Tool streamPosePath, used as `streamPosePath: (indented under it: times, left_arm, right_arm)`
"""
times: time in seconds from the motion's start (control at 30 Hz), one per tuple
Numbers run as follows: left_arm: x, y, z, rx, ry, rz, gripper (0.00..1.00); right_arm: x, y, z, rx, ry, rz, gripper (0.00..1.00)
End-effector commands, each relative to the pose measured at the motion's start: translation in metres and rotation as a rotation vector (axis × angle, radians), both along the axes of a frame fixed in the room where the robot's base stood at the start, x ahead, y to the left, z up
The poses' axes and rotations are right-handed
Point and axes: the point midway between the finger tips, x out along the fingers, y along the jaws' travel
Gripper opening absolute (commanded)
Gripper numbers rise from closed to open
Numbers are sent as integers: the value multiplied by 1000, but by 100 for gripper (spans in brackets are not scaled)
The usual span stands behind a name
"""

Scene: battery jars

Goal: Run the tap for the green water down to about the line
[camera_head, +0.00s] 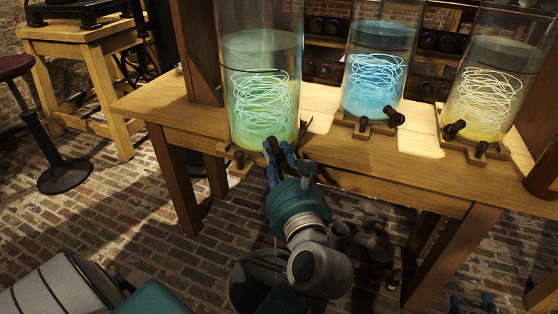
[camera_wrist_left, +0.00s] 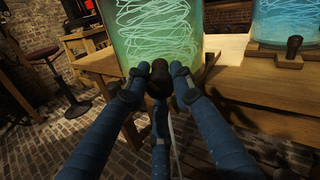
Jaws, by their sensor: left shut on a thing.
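The green jar (camera_head: 258,105) stands at the left of the bench with glowing coiled lines inside. Its water surface shows near the top, above a thin dark line on the glass. My left gripper (camera_head: 274,148) is shut on the dark tap (camera_wrist_left: 158,80) at the jar's base; its fingers close around it in the left wrist view. A thin pale streak (camera_wrist_left: 175,142) runs down below the tap; I cannot tell surely whether it is water. A dark round bucket (camera_head: 236,283) is on the floor below, partly hidden by my arm. My right gripper (camera_head: 472,302) shows at the bottom edge, fingertips apart.
A blue jar (camera_head: 377,75) and a yellow jar (camera_head: 490,85) with taps stand to the right on the wooden bench (camera_head: 400,165). A stool (camera_head: 65,175) and a side table (camera_head: 75,32) stand at the left. The brick floor between is clear.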

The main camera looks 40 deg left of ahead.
Motion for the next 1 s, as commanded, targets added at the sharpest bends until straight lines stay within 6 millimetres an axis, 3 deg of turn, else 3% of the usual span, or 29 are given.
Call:
streamPosePath:
  times: [0.6, 1.0]
  left_arm:
    - [0, 0, -1, -53, -57, 0, 0]
    - [0, 0, -1, -55, -58, 0, 0]
  right_arm:
    - [16, 13, 65, 71, -284, 19, 37]
    - [16, 13, 68, 74, -295, 19, 37]
